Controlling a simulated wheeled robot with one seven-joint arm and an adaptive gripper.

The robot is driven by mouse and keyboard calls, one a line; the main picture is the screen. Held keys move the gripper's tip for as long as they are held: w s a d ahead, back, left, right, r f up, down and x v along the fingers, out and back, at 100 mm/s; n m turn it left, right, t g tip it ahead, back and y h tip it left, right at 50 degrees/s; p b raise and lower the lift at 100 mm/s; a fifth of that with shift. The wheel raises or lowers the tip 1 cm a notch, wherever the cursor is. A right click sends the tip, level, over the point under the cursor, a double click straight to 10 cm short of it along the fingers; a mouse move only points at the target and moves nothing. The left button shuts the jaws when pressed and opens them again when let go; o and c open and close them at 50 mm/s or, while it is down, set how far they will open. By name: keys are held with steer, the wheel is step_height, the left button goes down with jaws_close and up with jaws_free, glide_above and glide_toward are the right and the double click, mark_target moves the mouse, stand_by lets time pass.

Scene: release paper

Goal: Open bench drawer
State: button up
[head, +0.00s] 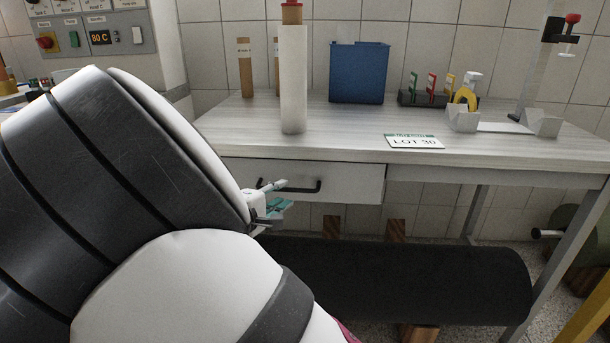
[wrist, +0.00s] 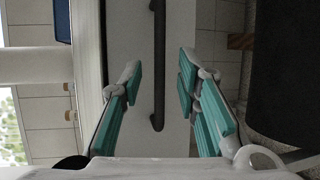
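The bench drawer (head: 350,183) hangs under the left part of the bench top (head: 350,130) and looks closed. Its front is pale grey with a dark bar handle (head: 305,187). My gripper (head: 278,195) is in front of the drawer's left part, and my arm hides the drawer's left end. In the wrist view my gripper (wrist: 158,85) is open, with teal pads on both fingers. The handle shows there as a dark bar (wrist: 158,60) running between the fingers, apart from both pads. I cannot tell how far the fingertips are from it in depth.
A white paper roll (head: 293,80) stands on the bench, above the drawer. A blue bin (head: 359,72), a small colored rack (head: 430,90) and a LOT 30 card (head: 413,141) are also on top. A large black roll (head: 400,280) lies below the bench. Room right of the drawer is clear.

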mark_target(287, 190)
steer(key=shift+b+x, duration=0.4)
steer(key=shift+x, duration=1.75)
jaws_close()
